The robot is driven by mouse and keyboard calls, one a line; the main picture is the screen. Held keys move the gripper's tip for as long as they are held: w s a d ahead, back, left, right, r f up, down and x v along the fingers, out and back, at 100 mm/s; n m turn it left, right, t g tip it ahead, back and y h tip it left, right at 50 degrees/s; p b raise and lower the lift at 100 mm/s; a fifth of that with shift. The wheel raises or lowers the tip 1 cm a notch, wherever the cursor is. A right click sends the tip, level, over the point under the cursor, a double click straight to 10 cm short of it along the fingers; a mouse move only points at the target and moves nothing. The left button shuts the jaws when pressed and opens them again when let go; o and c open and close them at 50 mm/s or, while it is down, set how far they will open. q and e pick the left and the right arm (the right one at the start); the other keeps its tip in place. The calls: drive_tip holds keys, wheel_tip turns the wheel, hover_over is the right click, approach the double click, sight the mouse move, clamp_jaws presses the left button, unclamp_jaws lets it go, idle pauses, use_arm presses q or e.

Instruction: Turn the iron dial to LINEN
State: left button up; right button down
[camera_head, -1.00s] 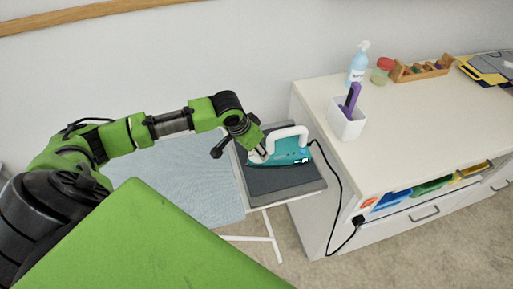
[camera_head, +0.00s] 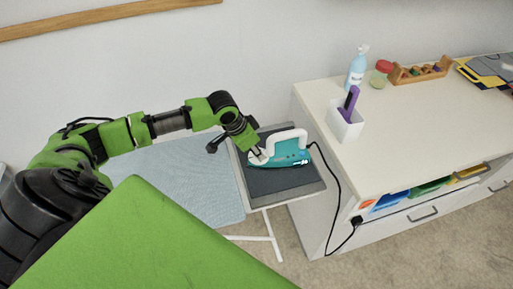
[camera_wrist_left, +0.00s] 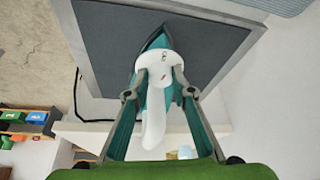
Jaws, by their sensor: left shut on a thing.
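The teal and white iron (camera_head: 286,153) rests on a dark grey pad in a light tray (camera_head: 262,181) at the end of the ironing board. Its white handle arches over the top. My left gripper (camera_head: 257,156) is at the iron's left end, by the front of the handle. In the left wrist view, the iron (camera_wrist_left: 152,113) lies between the two fingers of my left gripper (camera_wrist_left: 160,92), which are closed in on a round white part with a small red mark, likely the dial (camera_wrist_left: 160,70). The dial's setting is too small to read. My right gripper is not in view.
A black cord (camera_head: 337,190) runs from the iron to a plug on the white cabinet (camera_head: 420,125). On the cabinet stand a white holder (camera_head: 344,122), a spray bottle (camera_head: 357,68), a red-lidded jar (camera_head: 381,74) and a wooden rack (camera_head: 420,71). The pale blue board (camera_head: 190,175) is bare.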

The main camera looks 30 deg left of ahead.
use_arm(q)
drive_tip(key=shift+w+a+r+m+h+p, duration=0.15)
drive_tip(key=shift+m+h+p, duration=0.2)
drive_tip(key=shift+m, duration=0.55)
drive_tip(key=m+g+h, duration=0.1)
drive_tip(key=m, duration=0.1)
drive_tip(key=shift+w+m, duration=0.1)
drive_tip(key=shift+m, duration=0.2)
drive_tip(key=m, duration=0.1)
drive_tip(key=m+b, duration=0.1)
drive_tip(key=shift+w+f+m+g+h, duration=0.1)
drive_tip(key=shift+f+m+g+h, duration=0.15)
drive_tip(key=shift+m+g, duration=0.15)
drive_tip(key=m+b, duration=0.1)
drive_tip(key=m, duration=0.1)
drive_tip(key=m+g+b, duration=0.1)
drive_tip(key=m, duration=0.1)
drive_tip(key=shift+w+a+r+g+h, duration=0.1)
drive_tip(key=shift+r+g+h, duration=0.05)
drive_tip(key=shift+g+h, duration=0.15)
drive_tip(key=shift+b, duration=0.3)
drive_tip(key=o, duration=1.1)
drive_tip(key=shift+o, duration=0.2)
